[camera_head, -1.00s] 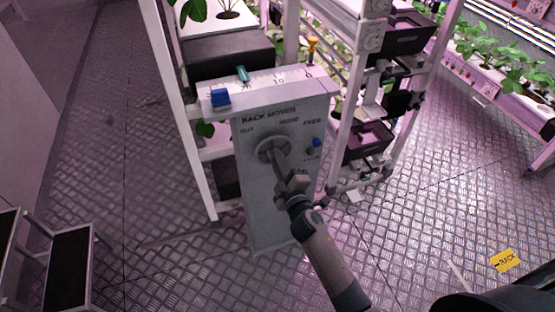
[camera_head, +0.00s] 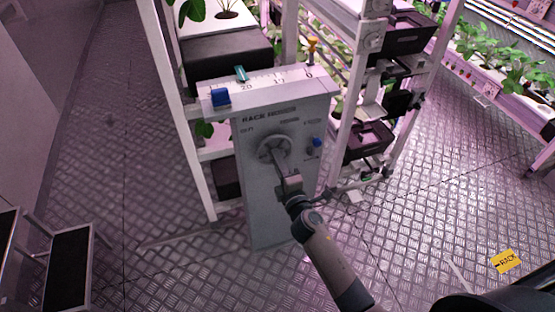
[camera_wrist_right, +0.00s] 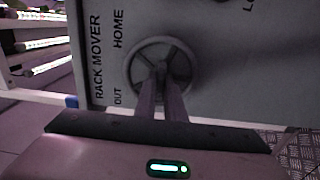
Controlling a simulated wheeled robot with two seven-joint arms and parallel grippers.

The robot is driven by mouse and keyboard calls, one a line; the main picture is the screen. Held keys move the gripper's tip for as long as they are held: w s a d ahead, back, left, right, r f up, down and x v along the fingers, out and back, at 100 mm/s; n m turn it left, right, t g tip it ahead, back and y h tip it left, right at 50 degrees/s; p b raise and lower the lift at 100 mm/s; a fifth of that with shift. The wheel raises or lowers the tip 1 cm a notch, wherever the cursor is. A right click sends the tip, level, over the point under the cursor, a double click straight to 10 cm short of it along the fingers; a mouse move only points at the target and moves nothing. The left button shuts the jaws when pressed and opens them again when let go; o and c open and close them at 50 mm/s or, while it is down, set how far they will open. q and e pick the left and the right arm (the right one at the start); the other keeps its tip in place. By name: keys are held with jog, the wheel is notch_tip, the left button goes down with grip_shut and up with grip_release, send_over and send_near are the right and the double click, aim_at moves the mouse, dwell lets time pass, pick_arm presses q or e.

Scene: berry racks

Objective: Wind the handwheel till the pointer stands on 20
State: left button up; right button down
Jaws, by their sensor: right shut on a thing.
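The grey rack mover box (camera_head: 262,200) stands in front of the rack. Its round handwheel (camera_head: 264,142) is on the front face, and it also shows with its spokes in the right wrist view (camera_wrist_right: 134,66). My right gripper (camera_head: 277,160) is shut on the handwheel; its two fingers (camera_wrist_right: 161,90) reach into the wheel near the hub. The white scale (camera_head: 275,83) on top runs from 0 at the right to 20 and beyond at the left. The green pointer (camera_head: 240,73) stands close to the 20; the exact reading is too small to tell. My left gripper is not in view.
A blue button (camera_head: 317,142) is right of the wheel. Black steps (camera_head: 68,265) stand at lower left.

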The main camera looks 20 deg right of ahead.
jog(key=shift+f, duration=0.1)
jog(key=c, duration=1.8)
grip_release()
jog(key=shift+c, duration=0.2)
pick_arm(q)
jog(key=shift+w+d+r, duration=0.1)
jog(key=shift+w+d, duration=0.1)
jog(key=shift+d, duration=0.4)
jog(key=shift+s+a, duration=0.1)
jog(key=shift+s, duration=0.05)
